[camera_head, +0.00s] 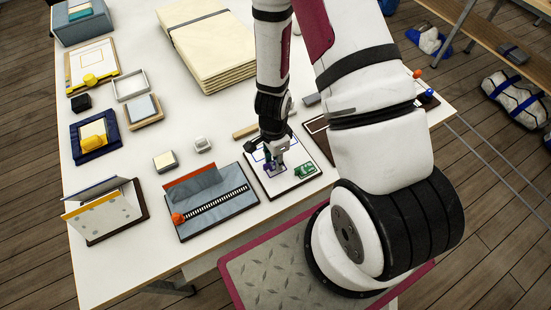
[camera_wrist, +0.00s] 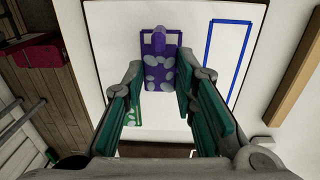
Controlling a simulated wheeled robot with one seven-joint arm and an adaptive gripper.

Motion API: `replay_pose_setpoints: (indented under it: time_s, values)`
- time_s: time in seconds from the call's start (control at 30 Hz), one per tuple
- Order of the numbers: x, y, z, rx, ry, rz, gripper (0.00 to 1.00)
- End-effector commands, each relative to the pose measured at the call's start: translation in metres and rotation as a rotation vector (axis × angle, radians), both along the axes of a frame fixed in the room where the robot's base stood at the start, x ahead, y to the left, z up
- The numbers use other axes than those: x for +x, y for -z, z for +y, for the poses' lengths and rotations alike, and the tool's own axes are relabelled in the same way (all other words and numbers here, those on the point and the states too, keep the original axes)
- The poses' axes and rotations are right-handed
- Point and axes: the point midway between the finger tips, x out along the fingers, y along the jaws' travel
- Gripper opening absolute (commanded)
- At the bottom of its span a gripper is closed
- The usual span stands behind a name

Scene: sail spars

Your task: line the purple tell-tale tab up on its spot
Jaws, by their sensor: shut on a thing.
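The purple tell-tale tab (camera_wrist: 158,48) is flat, with pale grey spots and a raised grip in its middle. My gripper (camera_wrist: 160,76) is shut on it in the wrist view, one finger at each side. A blue rectangular outline (camera_wrist: 225,62) lies to the right of the tab on a white board (camera_wrist: 118,30), and its inside is bare. In the head view, my gripper (camera_head: 274,163) is over the white board (camera_head: 283,187), with a little purple showing beside it. I cannot tell whether the tab touches the board.
A green patch (camera_head: 304,170) is on the board's right part. A grey panel with an orange-red flap (camera_head: 190,186) lies just left of the board. A wooden strip (camera_head: 245,131) lies behind it. Other trays and a cream stack (camera_head: 207,45) stand farther off.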

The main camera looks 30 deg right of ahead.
Motion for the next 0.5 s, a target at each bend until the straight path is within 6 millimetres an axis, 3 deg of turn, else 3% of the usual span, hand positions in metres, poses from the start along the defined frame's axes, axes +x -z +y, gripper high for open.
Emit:
replay_pose_setpoints:
  time_s: [0.5]
  values:
    - [-0.0008, 0.0036, 0.0000, 0.001, 0.000, 0.001, 0.06]
